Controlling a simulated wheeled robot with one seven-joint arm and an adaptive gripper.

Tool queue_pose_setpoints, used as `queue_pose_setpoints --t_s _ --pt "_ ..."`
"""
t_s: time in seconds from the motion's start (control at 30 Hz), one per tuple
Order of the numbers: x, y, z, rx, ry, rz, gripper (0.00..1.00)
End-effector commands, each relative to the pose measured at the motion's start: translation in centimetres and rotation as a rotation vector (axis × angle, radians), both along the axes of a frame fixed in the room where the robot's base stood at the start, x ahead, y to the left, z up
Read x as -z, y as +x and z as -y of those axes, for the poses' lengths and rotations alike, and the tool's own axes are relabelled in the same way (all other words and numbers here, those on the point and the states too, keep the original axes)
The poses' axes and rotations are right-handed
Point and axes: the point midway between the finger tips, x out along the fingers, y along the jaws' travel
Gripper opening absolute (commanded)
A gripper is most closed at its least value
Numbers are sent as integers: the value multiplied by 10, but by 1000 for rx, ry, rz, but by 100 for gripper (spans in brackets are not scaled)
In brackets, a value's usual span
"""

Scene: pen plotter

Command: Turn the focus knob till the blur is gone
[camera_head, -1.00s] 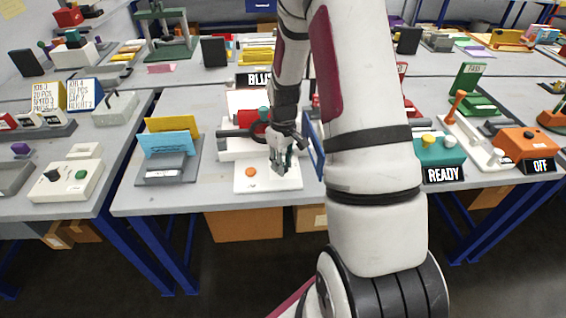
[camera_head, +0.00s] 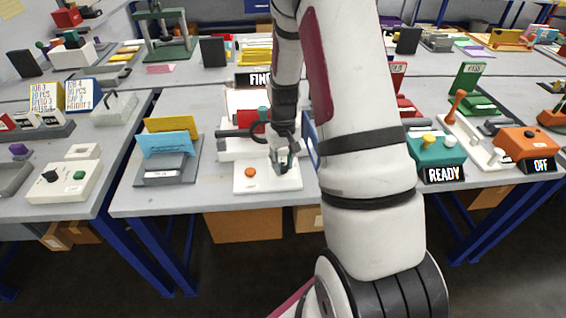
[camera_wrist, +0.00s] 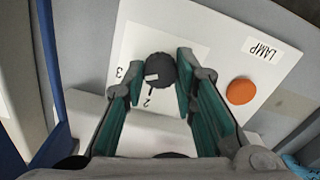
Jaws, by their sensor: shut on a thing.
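The dark round focus knob (camera_wrist: 161,66) sits on a white plate (camera_wrist: 203,33) with a 2 and a 3 printed near it. A small white mark shows on the knob. My gripper (camera_wrist: 158,77) is shut on the knob, one finger on each side. In the head view my gripper (camera_head: 284,166) is over the right part of the white panel and hides the knob.
An orange button (camera_wrist: 240,91) labelled LAMP is on the same plate, right of my gripper in the wrist view. A card holder (camera_head: 168,176) stands left of the device. A teal box (camera_head: 437,151) with a READY sign stands right of my arm.

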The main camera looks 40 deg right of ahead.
Motion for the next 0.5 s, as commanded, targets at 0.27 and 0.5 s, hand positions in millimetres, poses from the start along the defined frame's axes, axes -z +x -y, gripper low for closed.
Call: queue_pose_setpoints --t_s 0.27,0.5 --pt "0 1 -1 0 1 1 46" --pt "0 0 0 0 0 1 46"
